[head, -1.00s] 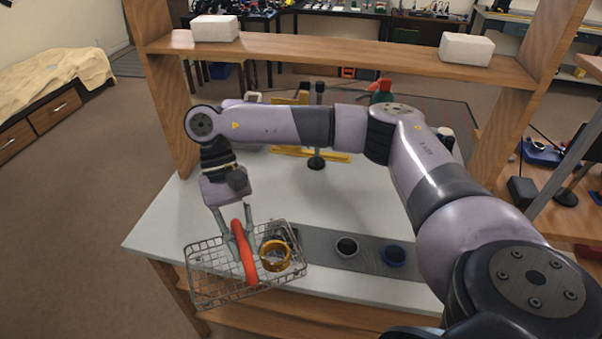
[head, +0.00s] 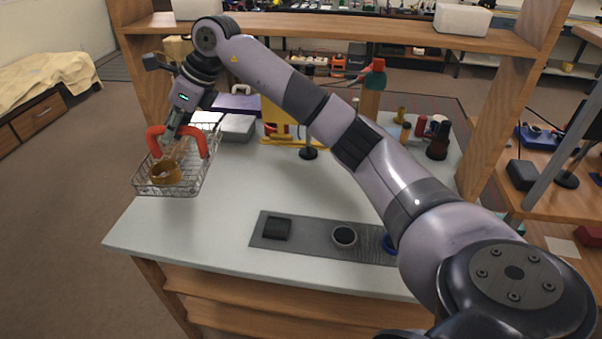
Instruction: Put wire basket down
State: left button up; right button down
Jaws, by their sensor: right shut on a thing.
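The wire basket (head: 141,186) is at the far left of the white table (head: 240,212), near its left edge. It has a red-orange handle (head: 155,141) and holds a brass-coloured ring (head: 165,174). My right gripper (head: 172,137) is shut on the handle from above; its fingertips are partly hidden by the handle. The basket looks level. I cannot tell whether its bottom touches the table. My left gripper does not show.
A grey mat (head: 310,240) near the front edge bears a black block (head: 277,228) and round parts. A grey box (head: 238,127) stands close behind the basket's right side. A yellow stand (head: 283,125) is further right. The table's middle is clear.

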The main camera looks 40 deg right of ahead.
jog(key=shift+w+d+r+m+t+h, duration=0.25)
jog(key=shift+w+d+m, duration=0.25)
jog(key=shift+w+m, duration=0.25)
jog(key=f+p, duration=0.1)
jog(key=f, duration=0.8)
jog(key=f+p, duration=0.1)
jog(key=f, duration=0.9)
jog(key=shift+s+f, duration=0.2)
jog(key=shift+f, duration=0.35)
jog(key=c, duration=1.6)
grip_release()
jog(key=shift+f, duration=0.1)
jog(key=shift+o, duration=0.3)
